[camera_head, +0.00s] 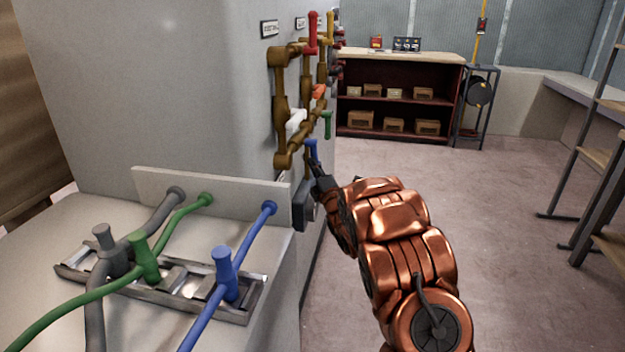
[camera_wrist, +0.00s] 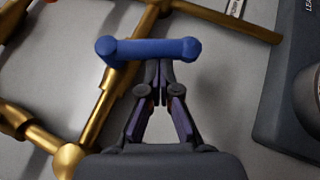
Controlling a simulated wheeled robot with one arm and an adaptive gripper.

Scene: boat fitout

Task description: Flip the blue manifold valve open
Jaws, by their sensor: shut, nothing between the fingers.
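The blue valve handle (camera_wrist: 148,48) lies across the wrist view, just beyond my gripper's fingertips. In the head view the blue handle (camera_head: 312,147) shows small at the lower end of the brass manifold (camera_head: 283,110). My gripper (camera_wrist: 158,72) is shut with nothing between its fingers. Its tips are right at the underside of the blue handle, and whether they touch it cannot be told. In the head view my gripper (camera_head: 320,182) is dark and partly hidden by my copper arm. The valve body behind the blue handle is hidden.
Red (camera_head: 313,33), yellow (camera_head: 330,28), white (camera_head: 296,121) and green (camera_head: 327,124) handles sit nearby on the manifold. A dark box (camera_wrist: 292,100) is at right in the wrist view. A cable rack (camera_head: 250,305) stands at front left.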

